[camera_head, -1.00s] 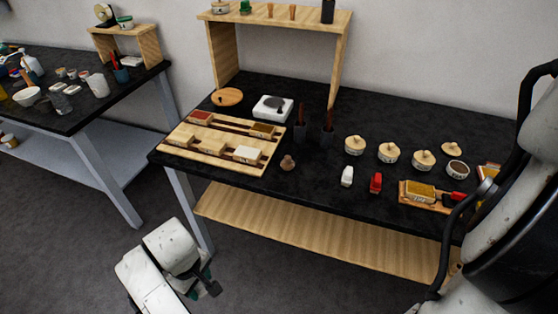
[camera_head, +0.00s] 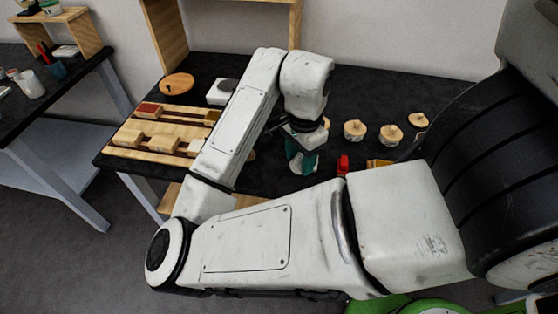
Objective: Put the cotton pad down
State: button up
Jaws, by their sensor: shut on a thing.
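My gripper (camera_head: 302,161) has teal fingers and is low over the black table (camera_head: 370,95), just left of a small red item (camera_head: 343,165). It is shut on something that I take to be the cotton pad. The pad cannot be told apart clearly; it is mostly hidden between the fingers and under the wrist. A pale patch shows at the fingers, but whether it is the pad or another white item is unclear. I cannot tell whether the held thing touches the tabletop.
Several lidded jars (camera_head: 355,131) stand right of and behind the gripper. A wooden tray (camera_head: 142,154) with blocks lies at the left, near a wooden disc (camera_head: 177,84) and a white device (camera_head: 221,93). Bare tabletop shows at the back.

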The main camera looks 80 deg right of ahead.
jog(key=shift+s+d+m, duration=0.15)
jog(key=shift+d+m, duration=0.1)
jog(key=shift+m, duration=0.05)
jog(key=w+d+f+p, duration=0.1)
jog(key=w+d+f, duration=0.1)
jog(key=d+f, duration=0.1)
jog(key=w+d+f+p, duration=0.1)
jog(key=w+d+f, duration=0.1)
jog(key=w+d, duration=0.1)
jog(key=w+d+f+p, duration=0.1)
jog(key=w+d+f, duration=0.1)
jog(key=d+f, duration=0.1)
jog(key=shift+w+d+f, duration=0.25)
jog(key=shift+d+f, duration=0.05)
jog(key=shift+d, duration=0.1)
jog(key=shift+w+d+f, duration=0.25)
jog(key=shift+d+f, duration=0.05)
jog(key=shift+f, duration=0.1)
jog(key=shift+d+f, duration=0.1)
jog(key=shift+f, duration=1.55)
jog(key=shift+f, duration=0.2)
jog(key=o, duration=1)
